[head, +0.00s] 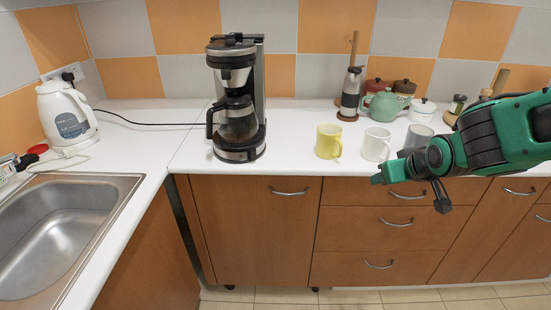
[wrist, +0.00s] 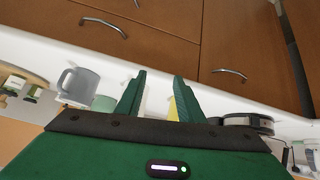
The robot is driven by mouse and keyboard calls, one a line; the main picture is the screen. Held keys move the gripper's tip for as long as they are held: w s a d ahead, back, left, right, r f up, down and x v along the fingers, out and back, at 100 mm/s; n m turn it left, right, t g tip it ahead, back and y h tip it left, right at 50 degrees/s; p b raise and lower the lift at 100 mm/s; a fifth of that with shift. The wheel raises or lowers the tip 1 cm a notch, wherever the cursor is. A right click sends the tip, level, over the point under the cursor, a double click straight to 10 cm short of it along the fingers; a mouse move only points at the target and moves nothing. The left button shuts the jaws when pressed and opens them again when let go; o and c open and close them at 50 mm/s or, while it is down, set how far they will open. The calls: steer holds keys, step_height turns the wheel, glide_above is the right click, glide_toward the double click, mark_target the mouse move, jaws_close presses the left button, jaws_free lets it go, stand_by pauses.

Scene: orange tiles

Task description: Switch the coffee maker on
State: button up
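The coffee maker (head: 237,95) stands upright on the white counter against the tiled wall. It is black and silver, with a glass carafe (head: 238,122) on its base. I cannot make out its switch in the head view. Part of its round base shows at the right in the wrist view (wrist: 248,123). My gripper (head: 381,178) is in front of the counter edge, well to the right of the coffee maker and apart from it. In the wrist view my gripper (wrist: 160,83) has its two green fingers apart with nothing held between them.
A yellow mug (head: 328,141), a white mug (head: 376,144) and a grey mug (head: 418,137) stand right of the coffee maker. A teapot (head: 383,104) and jars are behind them. A white kettle (head: 66,116) and a sink (head: 60,220) are left. Counter around the coffee maker's front is clear.

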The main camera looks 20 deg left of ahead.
steer(key=a+n+y, duration=0.3)
steer(key=a+y, duration=0.1)
steer(key=a, duration=1.3)
steer(key=n+t+y, duration=0.1)
steer(key=n+y, duration=0.1)
steer(key=y, duration=0.2)
glide_toward(254, 157)
steer(key=x, duration=0.7)
steer(key=shift+a+r, duration=0.1)
steer(key=shift+r, duration=0.05)
jaws_close()
